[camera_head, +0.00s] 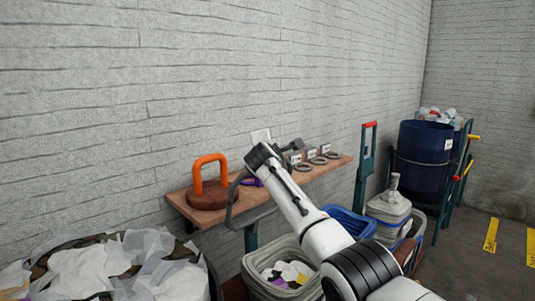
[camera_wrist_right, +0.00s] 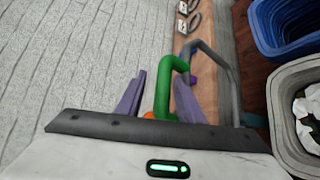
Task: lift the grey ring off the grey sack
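A grey sack-like bundle (camera_head: 388,208) with an upright, narrow neck stands in a container beyond the shelf in the head view. I cannot make out a ring around its neck. Several grey rings (camera_head: 303,167) lie in a row on the right part of the wooden shelf. Two of them also show at the top of the right wrist view (camera_wrist_right: 195,20). My right gripper (camera_wrist_right: 158,85) is above the shelf with its fingers apart. A green handle (camera_wrist_right: 165,90) shows between the fingers, with a gap on its left. My left gripper is out of view.
The shelf (camera_head: 195,212) runs along the brick wall. It carries an orange handle (camera_head: 198,172) on a brown base and a grey handle (camera_head: 232,208). Below are a grey bin (camera_head: 256,262) of rubbish and a blue crate (camera_head: 352,220). A blue drum (camera_head: 424,158) stands behind.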

